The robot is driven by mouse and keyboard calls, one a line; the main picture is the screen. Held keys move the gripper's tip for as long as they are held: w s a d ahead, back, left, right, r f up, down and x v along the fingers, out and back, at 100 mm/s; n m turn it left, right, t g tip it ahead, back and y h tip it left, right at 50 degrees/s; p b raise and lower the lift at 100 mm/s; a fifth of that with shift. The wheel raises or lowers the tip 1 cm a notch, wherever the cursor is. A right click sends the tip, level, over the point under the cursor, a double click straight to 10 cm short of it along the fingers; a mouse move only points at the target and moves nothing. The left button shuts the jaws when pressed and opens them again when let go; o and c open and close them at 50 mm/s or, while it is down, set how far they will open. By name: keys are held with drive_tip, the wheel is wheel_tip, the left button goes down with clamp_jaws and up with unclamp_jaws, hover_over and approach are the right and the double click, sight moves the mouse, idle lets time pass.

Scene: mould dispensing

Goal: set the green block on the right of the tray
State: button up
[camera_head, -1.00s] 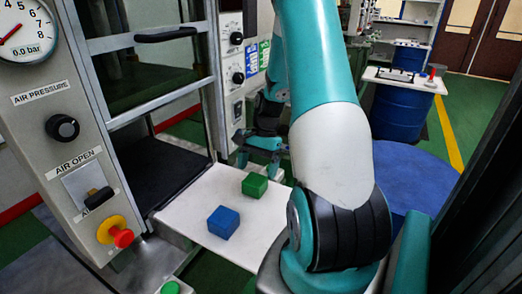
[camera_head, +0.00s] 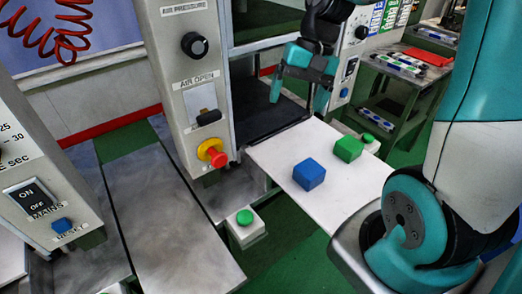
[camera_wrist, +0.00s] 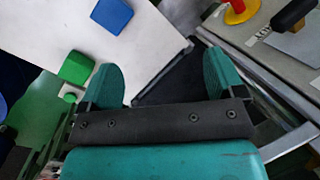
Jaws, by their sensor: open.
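The green block (camera_head: 348,148) sits on the white tray (camera_head: 283,146), close to its far right edge in the head view. The blue block (camera_head: 309,174) sits on the tray to its left and nearer, with a gap between them. My gripper (camera_head: 298,98) is open and empty, above and left of both blocks, beside the machine opening. In the wrist view, the green block (camera_wrist: 76,67) lies just outside the left finger, and the blue block (camera_wrist: 112,15) is at the top. No block lies between the fingers (camera_wrist: 160,70).
A machine panel with a red knob (camera_head: 212,153) stands left of the tray. Green push buttons are at the tray's front left (camera_head: 244,217) and behind the green block (camera_head: 368,138). The dark machine bed (camera_head: 264,112) lies below my gripper. The tray's front part is clear.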

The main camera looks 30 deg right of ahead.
drive_tip(key=s+a+r+n, duration=0.2)
drive_tip(key=s+a+n, duration=0.4)
drive_tip(key=s+a, duration=0.1)
drive_tip(key=s+a+r+n, duration=0.1)
drive_tip(key=s+a+n, duration=0.5)
drive_tip(key=a, duration=0.4)
drive_tip(key=shift+s+a+r+n+y, duration=0.3)
drive_tip(key=shift+s+r+n+y, duration=0.1)
drive_tip(key=shift+n, duration=0.1)
drive_tip(key=shift+w, duration=0.1)
drive_tip(key=shift+c, duration=0.2)
